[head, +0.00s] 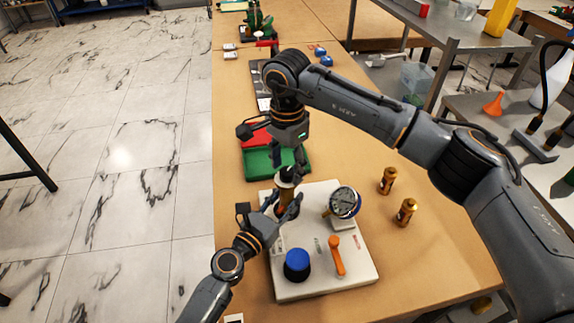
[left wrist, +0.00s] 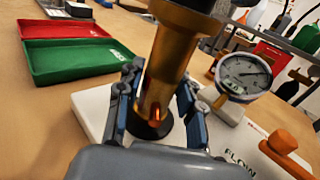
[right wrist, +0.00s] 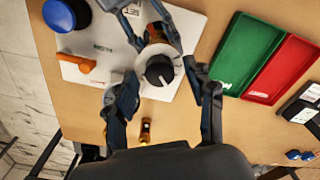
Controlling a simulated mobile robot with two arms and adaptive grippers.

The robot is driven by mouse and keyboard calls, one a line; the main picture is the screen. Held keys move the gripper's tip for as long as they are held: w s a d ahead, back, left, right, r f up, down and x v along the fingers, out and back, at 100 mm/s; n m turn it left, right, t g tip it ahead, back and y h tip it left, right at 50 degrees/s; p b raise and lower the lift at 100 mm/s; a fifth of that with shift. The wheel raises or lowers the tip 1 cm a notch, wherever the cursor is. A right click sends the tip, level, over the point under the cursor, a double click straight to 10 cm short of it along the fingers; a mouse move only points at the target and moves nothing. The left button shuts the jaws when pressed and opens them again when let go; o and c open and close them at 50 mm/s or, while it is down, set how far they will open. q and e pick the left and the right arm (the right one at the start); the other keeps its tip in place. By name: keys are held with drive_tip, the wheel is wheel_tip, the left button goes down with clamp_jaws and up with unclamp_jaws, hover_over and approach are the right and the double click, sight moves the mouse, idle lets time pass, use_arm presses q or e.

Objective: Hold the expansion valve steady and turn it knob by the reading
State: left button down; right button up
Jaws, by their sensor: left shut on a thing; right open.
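The expansion valve is a brass upright body (left wrist: 165,75) on the white rig board (head: 335,285). Its black knob with a white pointer line (right wrist: 159,70) is on top, on a pale collar. My left gripper (head: 288,210) is shut on the brass body from the side; its fingers flank the body in the left wrist view (left wrist: 155,110). My right gripper (head: 290,165) is above the valve, fingers open; in the right wrist view (right wrist: 163,95) they are spread on either side of the knob, apart from it.
The board also carries a blue knob (head: 297,264) and an orange lever (head: 337,256). Green (head: 262,163) and red (head: 256,138) trays lie behind the valve. Two brass cylinders (head: 387,181) (head: 405,212) stand right of the board. The table's left edge is close.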

drive_tip(key=shift+f, duration=0.2)
drive_tip(key=shift+c, duration=0.2)
clamp_jaws()
drive_tip(key=shift+m, duration=0.3)
drive_tip(key=m, duration=1.1)
drive_tip(key=shift+r, duration=0.1)
drive_tip(key=shift+m, duration=0.3)
